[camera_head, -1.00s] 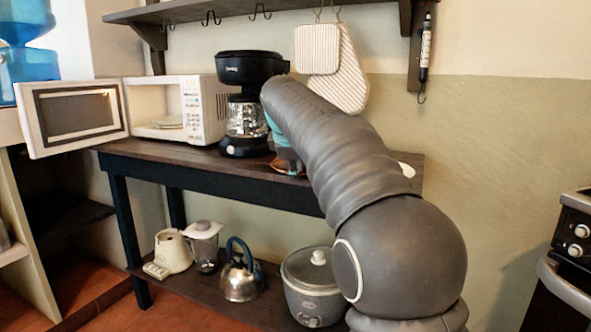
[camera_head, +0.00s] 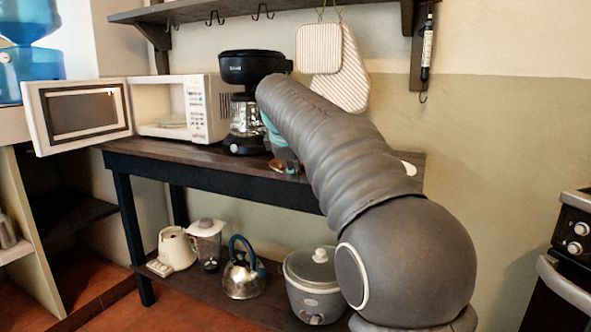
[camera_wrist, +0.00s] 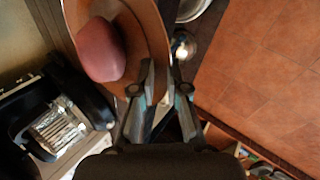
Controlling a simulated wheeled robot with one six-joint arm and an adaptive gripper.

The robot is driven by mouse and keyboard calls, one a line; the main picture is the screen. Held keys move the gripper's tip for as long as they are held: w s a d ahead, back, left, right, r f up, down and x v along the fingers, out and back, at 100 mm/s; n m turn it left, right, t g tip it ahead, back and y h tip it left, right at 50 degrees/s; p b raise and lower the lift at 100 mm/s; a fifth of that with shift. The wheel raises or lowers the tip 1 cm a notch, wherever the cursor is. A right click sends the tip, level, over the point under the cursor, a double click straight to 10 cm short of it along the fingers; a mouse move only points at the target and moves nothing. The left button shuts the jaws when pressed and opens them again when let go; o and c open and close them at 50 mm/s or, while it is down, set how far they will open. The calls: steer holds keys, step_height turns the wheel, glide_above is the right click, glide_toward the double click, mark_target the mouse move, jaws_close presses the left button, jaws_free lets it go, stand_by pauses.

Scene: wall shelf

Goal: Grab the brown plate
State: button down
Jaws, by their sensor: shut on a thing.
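The brown plate (camera_wrist: 148,38) is at the top of the wrist view, cut off by the frame edge, with a reddish-pink rounded object lying on it. My gripper (camera_wrist: 163,70) is shut on the plate's near rim, one finger on each side of it. In the head view only a small brown piece of the plate (camera_head: 277,166) shows beside the coffee maker, low over the dark table. My arm hides the rest of it and most of the gripper there.
The coffee maker (camera_head: 245,118) stands close to the left of my gripper. A white microwave (camera_head: 205,108) with its door open is further left. Striped cloths (camera_head: 342,85) hang behind my arm. A kettle (camera_head: 243,275) and a rice cooker (camera_head: 312,290) stand on the lower shelf.

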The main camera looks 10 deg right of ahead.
steer(key=shift+f, duration=0.15)
steer(key=c, duration=1.1)
jaws_free()
steer(key=v, duration=1.2)
